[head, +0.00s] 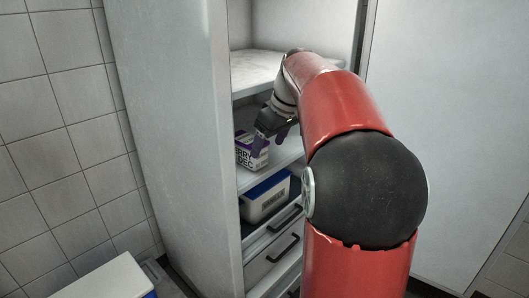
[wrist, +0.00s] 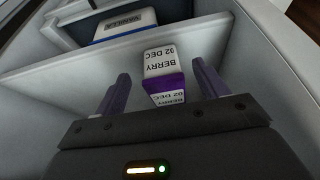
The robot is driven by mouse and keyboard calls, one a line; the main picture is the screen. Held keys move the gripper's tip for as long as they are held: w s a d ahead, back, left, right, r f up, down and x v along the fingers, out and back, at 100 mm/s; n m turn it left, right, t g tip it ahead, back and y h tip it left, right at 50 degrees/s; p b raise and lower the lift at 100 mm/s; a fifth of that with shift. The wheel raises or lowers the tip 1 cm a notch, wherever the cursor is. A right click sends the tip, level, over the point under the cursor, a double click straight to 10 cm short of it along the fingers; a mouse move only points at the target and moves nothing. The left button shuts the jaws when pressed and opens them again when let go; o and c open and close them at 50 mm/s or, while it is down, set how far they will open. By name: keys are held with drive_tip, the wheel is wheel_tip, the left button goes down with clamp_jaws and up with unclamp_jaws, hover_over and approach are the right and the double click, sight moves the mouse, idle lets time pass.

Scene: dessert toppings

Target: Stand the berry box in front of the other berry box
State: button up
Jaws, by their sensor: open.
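A berry box (head: 246,155), white with a purple lid and printed lettering, stands on the middle shelf of the open cabinet in the head view. In the wrist view, the berry box (wrist: 163,63) shows its "BERRY 02 DEC" face upside down, with a purple edge and a second label below it. My gripper (wrist: 162,84) is open, its purple fingers apart on either side of the box. I cannot make out a second berry box.
A white vanilla box with a blue lid (head: 268,200) sits on the shelf below; it also shows in the wrist view (wrist: 124,27). Drawers (head: 276,262) are under it. An upper shelf (head: 262,70) is above my gripper. The cabinet's left side wall (head: 185,150) is close.

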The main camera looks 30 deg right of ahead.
drive_tip(key=a+v, duration=0.1)
drive_tip(key=v, duration=0.5)
drive_tip(key=s+a+f+m, duration=0.1)
drive_tip(key=s+a, duration=0.4)
drive_tip(key=a, duration=0.1)
drive_tip(key=s+a+f+m, duration=0.1)
drive_tip(key=s+a+f, duration=0.4)
drive_tip(key=s+f, duration=0.2)
drive_tip(key=s+a+f+m+t+h, duration=0.1)
drive_tip(key=s+a+f, duration=0.4)
drive_tip(key=s, duration=0.5)
wheel_tip(320, 180, down, 3)
drive_tip(key=shift+r+m+h+p, duration=0.1)
drive_tip(key=shift+m+h+p, duration=0.2)
drive_tip(key=shift+m+p, duration=0.15)
drive_tip(key=shift+s+a, duration=0.1)
drive_tip(key=shift+s, duration=0.05)
